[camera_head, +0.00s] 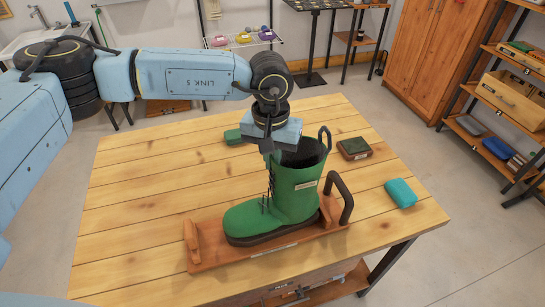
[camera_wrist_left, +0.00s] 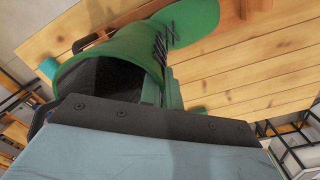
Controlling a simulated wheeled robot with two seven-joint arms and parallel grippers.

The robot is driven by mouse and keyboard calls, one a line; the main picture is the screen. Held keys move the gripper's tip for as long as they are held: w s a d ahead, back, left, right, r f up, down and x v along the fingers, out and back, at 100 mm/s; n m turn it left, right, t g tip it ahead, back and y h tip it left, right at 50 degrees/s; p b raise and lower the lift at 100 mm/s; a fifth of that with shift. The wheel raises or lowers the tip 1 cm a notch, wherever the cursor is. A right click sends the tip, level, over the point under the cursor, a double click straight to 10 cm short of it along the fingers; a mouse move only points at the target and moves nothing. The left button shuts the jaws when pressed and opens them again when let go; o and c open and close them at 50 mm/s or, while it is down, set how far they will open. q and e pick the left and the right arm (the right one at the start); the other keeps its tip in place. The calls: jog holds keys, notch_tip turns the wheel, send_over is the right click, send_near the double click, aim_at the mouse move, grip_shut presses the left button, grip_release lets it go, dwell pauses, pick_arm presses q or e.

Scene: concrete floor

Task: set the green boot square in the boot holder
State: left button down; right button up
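The green boot (camera_head: 290,195) stands upright on the wooden boot holder (camera_head: 210,250), its toe to the left and its heel near the holder's dark loop handle (camera_head: 342,200). The sole looks roughly in line with the board; I cannot tell whether it sits fully flat. My left gripper (camera_head: 271,160) points down at the front of the boot's shaft and appears shut on its upper wall, one finger outside. In the left wrist view the boot's dark opening (camera_wrist_left: 105,78) and laces lie just beyond the gripper's palm. My right gripper is out of view.
The holder lies near the front of the wooden table (camera_head: 130,190). A green object (camera_head: 232,136) lies behind the boot, partly hidden. A brown and green block (camera_head: 354,148) and a teal block (camera_head: 400,193) lie to the right. The table's left side is clear.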

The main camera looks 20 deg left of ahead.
pick_arm(q)
jog(key=c, duration=2.1)
grip_release()
jog(key=shift+f, duration=0.1)
jog(key=o, duration=0.5)
notch_tip(320, 180, up, 12)
jog(key=shift+a+r+b, duration=0.15)
jog(key=shift+b, duration=0.7)
